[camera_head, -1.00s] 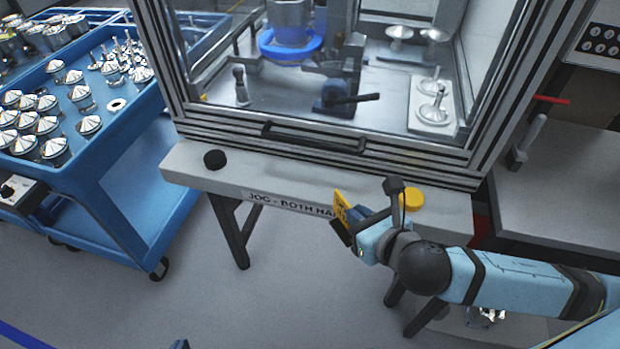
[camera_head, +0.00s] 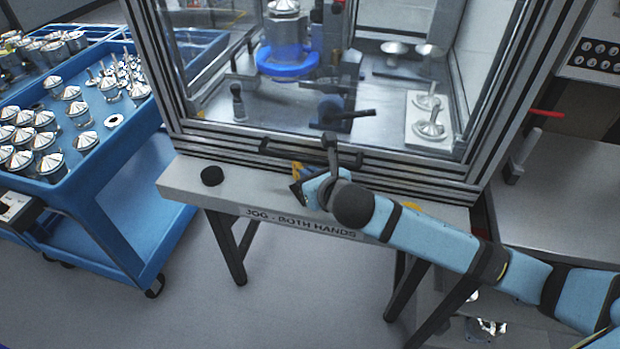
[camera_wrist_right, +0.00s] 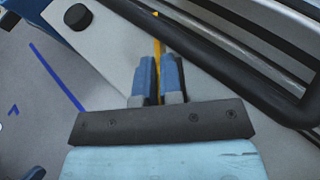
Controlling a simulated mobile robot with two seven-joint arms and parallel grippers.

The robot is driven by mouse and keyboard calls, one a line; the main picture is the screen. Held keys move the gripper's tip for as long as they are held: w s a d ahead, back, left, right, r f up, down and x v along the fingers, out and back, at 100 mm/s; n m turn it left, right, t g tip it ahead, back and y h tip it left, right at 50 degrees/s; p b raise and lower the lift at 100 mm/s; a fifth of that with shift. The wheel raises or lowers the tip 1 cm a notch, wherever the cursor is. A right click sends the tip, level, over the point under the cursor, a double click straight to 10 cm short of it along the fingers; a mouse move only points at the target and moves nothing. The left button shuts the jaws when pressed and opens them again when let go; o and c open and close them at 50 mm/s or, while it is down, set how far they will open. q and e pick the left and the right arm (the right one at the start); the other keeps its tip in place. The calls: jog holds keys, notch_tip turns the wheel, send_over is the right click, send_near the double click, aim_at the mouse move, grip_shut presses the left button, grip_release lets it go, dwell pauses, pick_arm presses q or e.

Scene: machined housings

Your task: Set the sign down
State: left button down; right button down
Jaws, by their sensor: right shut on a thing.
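The sign is a small yellow plate (camera_head: 297,170), mostly hidden behind my right gripper in the head view. In the right wrist view it shows as a thin yellow edge (camera_wrist_right: 157,50) between the fingers. My right gripper (camera_head: 300,184) is shut on it, above the grey ledge (camera_head: 228,192) in front of the glazed machine. In the wrist view the right gripper (camera_wrist_right: 158,75) points along the ledge, beside the dark door handle. I cannot tell whether the sign touches the ledge. My left gripper is not in view.
A black round button (camera_head: 212,176) sits on the ledge's left end, and a yellow one (camera_head: 411,206) is partly hidden behind my arm. The machine's black door handle (camera_head: 262,147) is close behind the gripper. A blue cart (camera_head: 125,165) of metal parts stands left.

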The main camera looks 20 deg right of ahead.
jog(key=shift+s+f, duration=0.2)
jog(key=shift+f, duration=0.15)
jog(key=c, duration=1.3)
grip_release()
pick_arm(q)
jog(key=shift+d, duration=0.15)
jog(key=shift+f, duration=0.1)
